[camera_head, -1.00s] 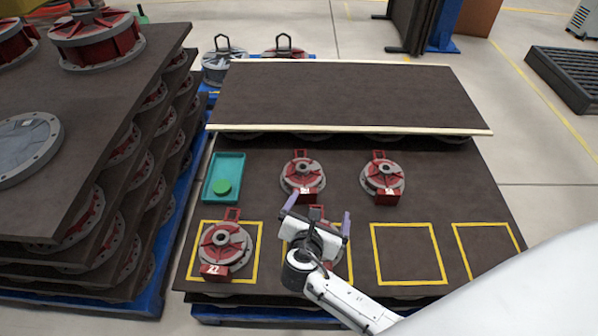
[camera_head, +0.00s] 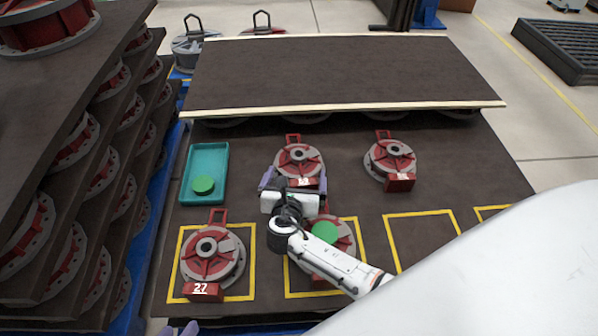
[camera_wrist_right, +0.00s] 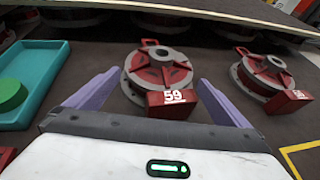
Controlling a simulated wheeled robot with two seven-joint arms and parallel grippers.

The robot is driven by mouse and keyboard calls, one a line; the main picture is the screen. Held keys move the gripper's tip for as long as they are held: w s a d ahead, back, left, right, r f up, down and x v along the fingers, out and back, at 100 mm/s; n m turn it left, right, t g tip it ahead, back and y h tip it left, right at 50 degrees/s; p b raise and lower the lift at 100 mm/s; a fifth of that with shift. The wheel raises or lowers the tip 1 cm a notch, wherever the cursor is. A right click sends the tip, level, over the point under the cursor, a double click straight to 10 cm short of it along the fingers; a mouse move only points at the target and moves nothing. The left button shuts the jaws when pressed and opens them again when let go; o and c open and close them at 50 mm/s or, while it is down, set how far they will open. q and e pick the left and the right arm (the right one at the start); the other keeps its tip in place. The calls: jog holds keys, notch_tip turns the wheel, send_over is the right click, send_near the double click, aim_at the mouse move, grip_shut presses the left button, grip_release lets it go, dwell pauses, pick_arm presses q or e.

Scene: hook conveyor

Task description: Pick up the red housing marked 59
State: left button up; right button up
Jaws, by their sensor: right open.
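The red housing marked 59 (camera_wrist_right: 162,72) sits on the dark board, straight ahead in the right wrist view. In the head view this housing (camera_head: 300,157) is in the back row, its label partly covered. My right gripper (camera_head: 294,181) is open just in front of it.
Another red housing (camera_head: 390,158) stands to the right. Housing 27 (camera_head: 212,255) sits in a yellow square. A housing with a green disc (camera_head: 325,236) is partly under my right arm. A teal tray (camera_head: 211,158) is at left. A raised board (camera_head: 340,72) lies behind.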

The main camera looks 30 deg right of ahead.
aim_at(297, 165)
jog(key=shift+w+d+f, duration=0.3)
jog(key=shift+w+d, duration=0.05)
jog(key=shift+w, duration=0.15)
jog(key=b+x, duration=0.3)
jog(key=x, duration=0.1)
jog(key=shift+w+f, duration=0.15)
jog(key=shift+w, duration=0.1)
jog(key=shift+w+d, duration=0.15)
jog(key=c, duration=1.6)
jog(key=shift+w+r, duration=0.1)
jog(key=shift+r, duration=0.25)
jog(key=shift+c, duration=1.1)
pick_arm(q)
jog(key=shift+w+d+r+h, duration=0.2)
jog(key=shift+d+r+h, duration=0.1)
jog(key=shift+d, duration=0.25)
jog(key=shift+w+d+r+h, duration=0.2)
jog(key=shift+d+h, duration=0.1)
jog(key=shift+d, duration=0.2)
